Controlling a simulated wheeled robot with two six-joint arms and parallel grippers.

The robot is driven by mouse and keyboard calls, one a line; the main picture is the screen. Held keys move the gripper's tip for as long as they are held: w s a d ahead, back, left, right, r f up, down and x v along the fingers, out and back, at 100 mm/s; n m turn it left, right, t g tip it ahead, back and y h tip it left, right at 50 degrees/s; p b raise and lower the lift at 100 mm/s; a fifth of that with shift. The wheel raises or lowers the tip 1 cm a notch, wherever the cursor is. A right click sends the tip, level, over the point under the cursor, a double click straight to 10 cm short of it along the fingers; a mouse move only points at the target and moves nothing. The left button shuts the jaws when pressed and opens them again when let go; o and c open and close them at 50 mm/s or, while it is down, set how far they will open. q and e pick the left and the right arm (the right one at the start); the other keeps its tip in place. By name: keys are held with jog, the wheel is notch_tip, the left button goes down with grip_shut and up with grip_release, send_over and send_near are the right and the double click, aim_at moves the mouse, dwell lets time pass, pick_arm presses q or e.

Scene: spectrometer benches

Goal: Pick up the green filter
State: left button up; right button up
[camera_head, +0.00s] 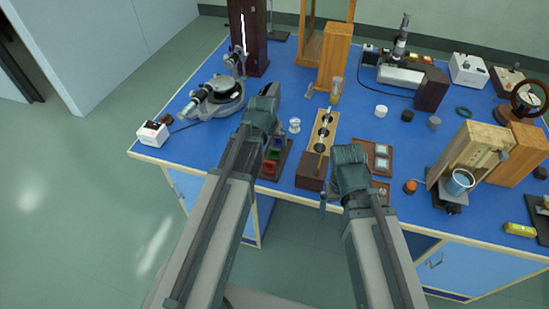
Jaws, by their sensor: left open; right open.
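The green filter (273,154) is a small green piece in a dark wooden holder (284,163) near the front edge of the blue bench. A red filter (269,168) sits in front of it in the same holder. My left gripper (268,118) is open above and behind the holder, apart from the green filter as far as I can tell; its wrist hides part of the holder's left side. My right gripper (341,182) is open at the front edge, to the right of the holder. Its fingers are mostly hidden by its own wrist.
A brown tray with pale squares (380,160) lies right of my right gripper. A round instrument (215,98) stands at left. A wooden stand with a metal cup (460,182) is at right.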

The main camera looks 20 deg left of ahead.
aim_at(274, 150)
pick_arm(q)
jog(key=b+x, duration=0.4)
jog(key=x, duration=0.1)
jog(key=shift+f, duration=0.25)
pick_arm(e)
notch_tip(274, 150, down, 5)
jog(key=shift+r, duration=0.1)
pick_arm(q)
jog(key=b+x, duration=0.5)
jog(key=shift+s+a+f, duration=0.1)
jog(key=shift+f, duration=0.1)
jog(key=shift+r, duration=0.1)
pick_arm(e)
notch_tip(274, 150, down, 5)
jog(key=shift+f, duration=0.1)
pick_arm(q)
jog(key=c, duration=1.4)
jog(key=shift+r, duration=0.1)
jog(key=shift+c, duration=0.2)
pick_arm(e)
jog(key=shift+r, duration=0.2)
pick_arm(q)
notch_tip(274, 150, up, 10)
jog(key=p, duration=1)
pick_arm(e)
notch_tip(274, 150, up, 10)
